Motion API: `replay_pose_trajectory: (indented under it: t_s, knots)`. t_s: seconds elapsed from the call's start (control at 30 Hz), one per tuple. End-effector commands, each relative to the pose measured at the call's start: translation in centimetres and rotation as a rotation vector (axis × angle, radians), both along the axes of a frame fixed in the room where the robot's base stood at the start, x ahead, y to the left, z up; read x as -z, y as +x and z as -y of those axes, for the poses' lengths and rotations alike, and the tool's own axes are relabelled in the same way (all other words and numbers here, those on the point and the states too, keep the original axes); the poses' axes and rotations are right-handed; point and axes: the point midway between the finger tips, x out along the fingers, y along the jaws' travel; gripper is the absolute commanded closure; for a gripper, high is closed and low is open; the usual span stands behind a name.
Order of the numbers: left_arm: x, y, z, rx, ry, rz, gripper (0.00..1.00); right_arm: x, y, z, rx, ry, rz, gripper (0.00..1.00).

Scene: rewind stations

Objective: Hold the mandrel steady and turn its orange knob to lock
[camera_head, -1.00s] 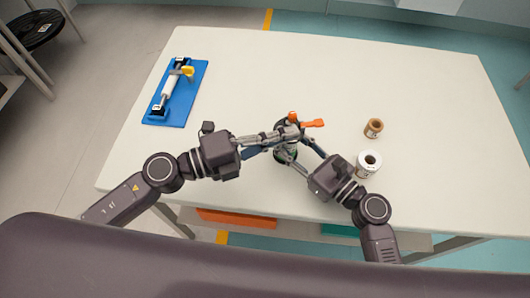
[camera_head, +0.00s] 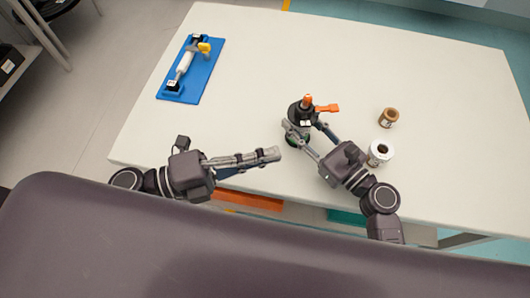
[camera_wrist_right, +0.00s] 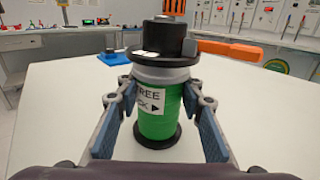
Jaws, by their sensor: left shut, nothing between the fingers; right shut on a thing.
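The mandrel (camera_head: 300,115) stands upright on the white table, with a black top and an orange tip. An orange knob handle (camera_head: 327,108) sticks out to its right; it also shows in the right wrist view (camera_wrist_right: 230,50). The wrist view shows the mandrel's green body (camera_wrist_right: 160,108) with a white label (camera_wrist_right: 152,102) reading "FREE" and a partly hidden "CK" with an arrow. My right gripper (camera_wrist_right: 160,115) is shut around the green body, one finger on each side. My left gripper (camera_head: 275,153) is shut and empty, apart from the mandrel, to its lower left.
A white spool (camera_head: 379,152) and a brown spool (camera_head: 388,117) stand right of the mandrel. A blue base (camera_head: 205,80) with a white roller and yellow handle lies at the back left. The table (camera_head: 420,70) behind the mandrel is clear.

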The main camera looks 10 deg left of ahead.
Motion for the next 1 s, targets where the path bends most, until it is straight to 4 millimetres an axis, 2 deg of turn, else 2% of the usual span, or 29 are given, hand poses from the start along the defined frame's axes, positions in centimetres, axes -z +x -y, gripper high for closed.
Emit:
replay_pose_trajectory:
  t_s: [0.37,0.4,0.53,0.87,1.0]
  knots:
    - [-0.1,-0.3,-0.2,0.0,0.0,0.001,1.0,0.0,0.0,-0.1,-0.001,0.001,-0.002,0.97]
    - [-0.1,-0.3,-0.2,-0.001,0.0,0.001,1.0,0.0,0.0,-0.1,-0.001,0.001,-0.002,0.61]
    - [-0.1,-0.2,-0.2,-0.001,0.0,0.001,1.0,0.0,0.0,-0.1,-0.001,0.001,-0.001,0.46]
    - [-0.1,-0.2,-0.2,-0.001,0.0,0.001,1.0,0.0,-0.1,0.1,-0.001,0.001,-0.001,0.45]
    - [-0.1,-0.2,-0.2,-0.001,0.0,0.001,1.0,0.2,-1.1,1.3,0.001,-0.002,-0.004,0.45]
